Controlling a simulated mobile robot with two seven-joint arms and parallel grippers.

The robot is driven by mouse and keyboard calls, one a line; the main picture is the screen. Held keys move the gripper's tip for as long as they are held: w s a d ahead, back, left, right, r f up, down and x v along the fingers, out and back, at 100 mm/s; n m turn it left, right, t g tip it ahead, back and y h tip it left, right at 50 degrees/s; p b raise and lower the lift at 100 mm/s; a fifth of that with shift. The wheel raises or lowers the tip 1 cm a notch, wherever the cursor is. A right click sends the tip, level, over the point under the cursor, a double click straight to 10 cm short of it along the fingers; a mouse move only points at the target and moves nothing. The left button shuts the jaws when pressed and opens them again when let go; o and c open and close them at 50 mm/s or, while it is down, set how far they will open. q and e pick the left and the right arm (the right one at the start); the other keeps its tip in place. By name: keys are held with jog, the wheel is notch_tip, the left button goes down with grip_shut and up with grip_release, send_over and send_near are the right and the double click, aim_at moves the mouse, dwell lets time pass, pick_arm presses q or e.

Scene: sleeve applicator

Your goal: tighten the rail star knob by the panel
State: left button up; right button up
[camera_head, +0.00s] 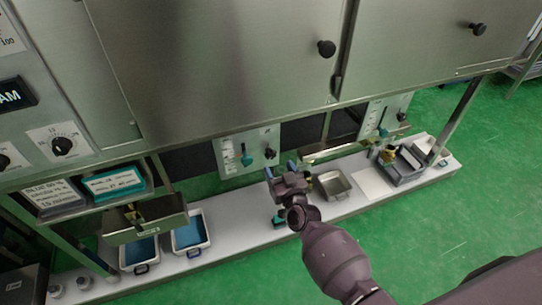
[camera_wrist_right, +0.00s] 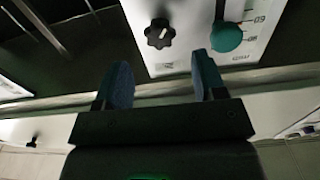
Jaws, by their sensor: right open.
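A black star knob (camera_head: 270,153) sits on the right part of a small light panel (camera_head: 229,151) under the steel cabinet. A teal knob (camera_head: 247,159) beside a printed scale is to its left. In the right wrist view the black star knob (camera_wrist_right: 159,33) is left of the teal knob (camera_wrist_right: 227,37). My right gripper (camera_head: 280,170) is just below the panel, open and empty. In the right wrist view its blue fingertips (camera_wrist_right: 161,78) are apart, with the black knob beyond the gap and not between them. My left gripper is out of view.
A white shelf (camera_head: 230,240) runs below, holding blue-filled trays (camera_head: 190,233), a metal pan (camera_head: 333,186) and a grey bin (camera_head: 403,170). A similar panel (camera_head: 384,116) is farther right. Steel doors (camera_head: 220,60) stand above. Green floor is open in front.

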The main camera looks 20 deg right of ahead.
aim_at(272, 155)
jog(key=w, duration=0.2)
jog(key=w+b, duration=0.1)
jog(key=w, duration=0.2)
jog(key=shift+a+f, duration=0.1)
jog(key=shift+f, duration=0.1)
jog(key=shift+w, duration=0.65)
jog(key=shift+w+r, duration=0.15)
jog(key=shift+w, duration=0.05)
jog(key=shift+c, duration=0.3)
jog(key=c, duration=0.9)
jog(key=shift+o, duration=0.2)
